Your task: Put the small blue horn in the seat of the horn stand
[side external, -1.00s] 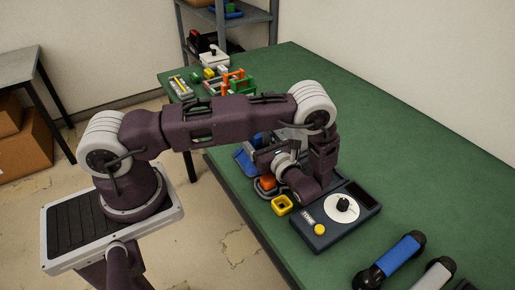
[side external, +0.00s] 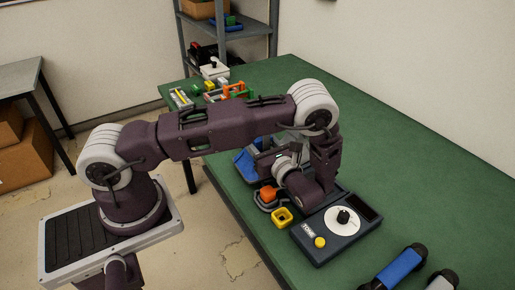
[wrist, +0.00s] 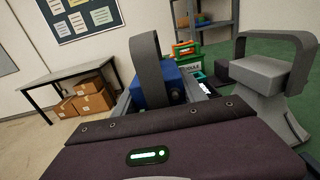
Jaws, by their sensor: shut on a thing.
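The small blue horn (wrist: 176,89) shows in the wrist view as a blue body behind a dark grey loop (wrist: 146,68). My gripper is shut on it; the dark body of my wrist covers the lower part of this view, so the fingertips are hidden. In the side view my gripper (side external: 272,160) hangs low over the near part of the green table, partly behind my wrist. A light grey piece with a loop and a flared lower part (wrist: 265,76) stands right of the blue horn in the wrist view. I cannot make out the horn stand's seat for certain.
A tuner box (side external: 318,250) with a white dial lies right of my gripper. A yellow hollow block (side external: 282,217) and an orange piece (side external: 268,193) on a dark base are close by. A blue tray (side external: 244,164) lies to the left. The table's right middle (side external: 400,180) is clear.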

